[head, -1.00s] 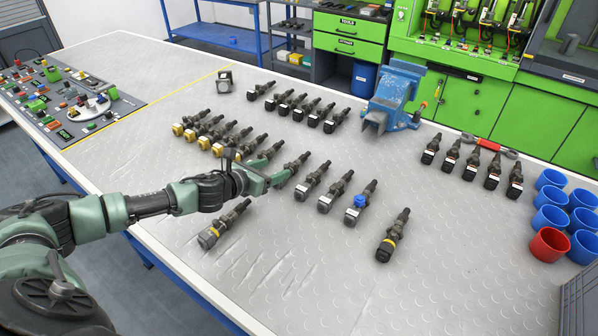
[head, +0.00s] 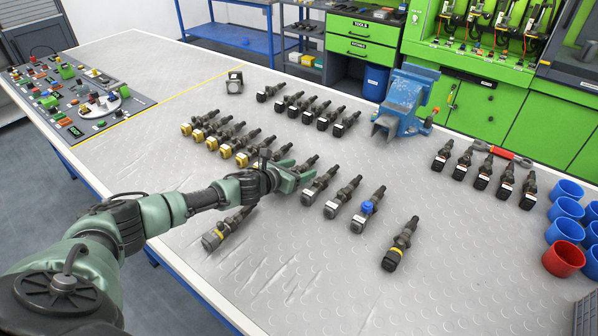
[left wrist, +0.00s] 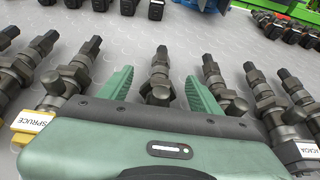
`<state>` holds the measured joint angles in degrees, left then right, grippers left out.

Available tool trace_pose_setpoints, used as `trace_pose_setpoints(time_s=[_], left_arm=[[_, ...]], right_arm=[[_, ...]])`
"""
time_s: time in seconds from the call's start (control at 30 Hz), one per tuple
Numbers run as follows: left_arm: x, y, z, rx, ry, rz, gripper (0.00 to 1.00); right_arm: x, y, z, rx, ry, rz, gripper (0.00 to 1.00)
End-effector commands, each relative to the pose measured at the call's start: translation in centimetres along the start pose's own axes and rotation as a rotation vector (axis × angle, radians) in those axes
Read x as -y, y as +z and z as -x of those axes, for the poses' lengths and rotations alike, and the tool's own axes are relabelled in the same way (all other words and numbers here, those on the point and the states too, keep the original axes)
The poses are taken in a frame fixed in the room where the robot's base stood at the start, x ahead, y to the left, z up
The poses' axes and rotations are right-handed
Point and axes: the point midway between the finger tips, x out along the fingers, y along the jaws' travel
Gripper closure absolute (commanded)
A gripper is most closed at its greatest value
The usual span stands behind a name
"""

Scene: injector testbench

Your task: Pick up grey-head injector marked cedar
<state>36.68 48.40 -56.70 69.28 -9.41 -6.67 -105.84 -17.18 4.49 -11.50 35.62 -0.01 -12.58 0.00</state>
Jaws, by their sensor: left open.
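My left gripper (head: 299,173) is open over the middle row of injectors. In the left wrist view its two green fingers (left wrist: 158,85) stand on either side of one dark injector (left wrist: 160,68). That injector's head and label are hidden under the gripper body; its far end shows in the head view (head: 309,162). Beside it in the row stand grey-head injectors with white labels (head: 318,187), (head: 342,198). I cannot read "cedar" on any label. In the wrist view, a yellow-head injector (left wrist: 35,122) at left reads SPRUCE, and a label (left wrist: 307,150) at right ends in "CACIA". My right gripper is not in view.
Another injector (head: 226,229) lies near the forearm. A blue vise (head: 404,103) stands at the back edge. Blue cups and a red cup (head: 563,259) stand at the right.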

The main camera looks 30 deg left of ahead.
Motion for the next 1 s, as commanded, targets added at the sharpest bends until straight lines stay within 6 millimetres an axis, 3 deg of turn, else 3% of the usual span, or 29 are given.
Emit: trace_pose_setpoints(time_s=[0.2, 0.4, 0.43, 0.83, 1.0], left_arm=[[0.0, -0.1, 0.0, -0.001, 0.0, 0.0, 0.39], [0.0, -0.1, 0.0, -0.001, 0.0, 0.0, 0.95], [0.0, -0.1, 0.0, -0.001, 0.0, 0.0, 1.0], [-0.1, 0.5, 0.1, 0.003, 0.0, -0.001, 1.0], [-0.1, 2.2, 0.7, 0.007, -0.001, -0.004, 1.0]], right_arm=[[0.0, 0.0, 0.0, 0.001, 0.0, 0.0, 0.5], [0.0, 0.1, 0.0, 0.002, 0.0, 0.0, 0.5], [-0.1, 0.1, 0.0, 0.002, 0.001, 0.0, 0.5], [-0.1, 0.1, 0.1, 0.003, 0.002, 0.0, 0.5], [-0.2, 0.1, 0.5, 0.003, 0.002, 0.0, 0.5]])
